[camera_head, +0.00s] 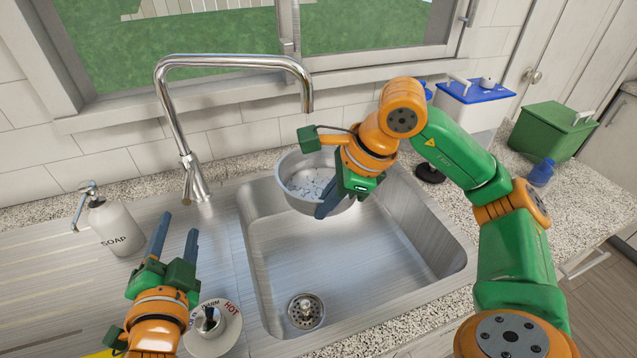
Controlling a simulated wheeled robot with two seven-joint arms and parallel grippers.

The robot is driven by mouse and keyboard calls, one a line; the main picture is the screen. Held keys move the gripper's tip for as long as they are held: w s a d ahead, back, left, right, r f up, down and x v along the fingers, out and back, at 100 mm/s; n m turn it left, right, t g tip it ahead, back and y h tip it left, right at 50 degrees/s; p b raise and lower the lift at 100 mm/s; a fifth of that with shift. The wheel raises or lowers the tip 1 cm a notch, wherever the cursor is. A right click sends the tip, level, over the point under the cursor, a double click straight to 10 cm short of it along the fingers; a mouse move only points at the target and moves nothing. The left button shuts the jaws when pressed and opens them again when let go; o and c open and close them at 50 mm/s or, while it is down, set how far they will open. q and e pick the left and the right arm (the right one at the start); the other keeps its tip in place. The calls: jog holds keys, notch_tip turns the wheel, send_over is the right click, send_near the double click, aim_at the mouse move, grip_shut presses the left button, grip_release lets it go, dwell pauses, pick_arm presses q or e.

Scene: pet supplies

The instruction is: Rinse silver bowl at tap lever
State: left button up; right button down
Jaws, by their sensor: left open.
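The silver bowl (297,166) is at the back of the sink, below the spout of the chrome tap (236,62). Pale, glinting patches show inside it; I cannot tell what they are. My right gripper (326,207) is at the bowl's right front side, its fingers closed at the rim, with the wrist hiding part of the bowl. A round control with a dark lever (209,319), marked WARM and HOT, is on the counter at the lower left. My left gripper (176,236) is open and empty, just left of and beyond this control. No water stream is visible from the spout.
The steel sink (355,262) is otherwise empty, with a drain (306,311) at its front. A soap bottle (116,227) stands left of my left gripper. A green box (552,132), a blue-lidded container (475,95) and a blue bottle (541,172) stand on the right counter.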

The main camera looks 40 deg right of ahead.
pick_arm(q)
jog(key=shift+f+b, duration=0.4)
jog(key=shift+f, duration=0.05)
jog(key=shift+r, duration=0.15)
grip_shut()
notch_tip(320, 180, up, 10)
jog(key=w+r+n+g+y, duration=0.1)
jog(key=w+n+g+y, duration=0.15)
jog(key=n, duration=1.15)
send_over(189, 186)
jog(key=s+a, duration=0.1)
jog(key=a, duration=0.1)
notch_tip(189, 186, down, 5)
jog(key=shift+s+d+f+g+h, duration=0.1)
jog(key=shift+s+f+g+h, duration=0.1)
jog(key=shift+f, duration=0.35)
jog(key=shift+s+d+f+g+h, duration=0.1)
jog(key=shift+s+f+g+h, duration=0.05)
jog(key=shift+f, duration=0.4)
jog(key=shift+s+f, duration=0.25)
jog(key=shift+f, duration=0.45)
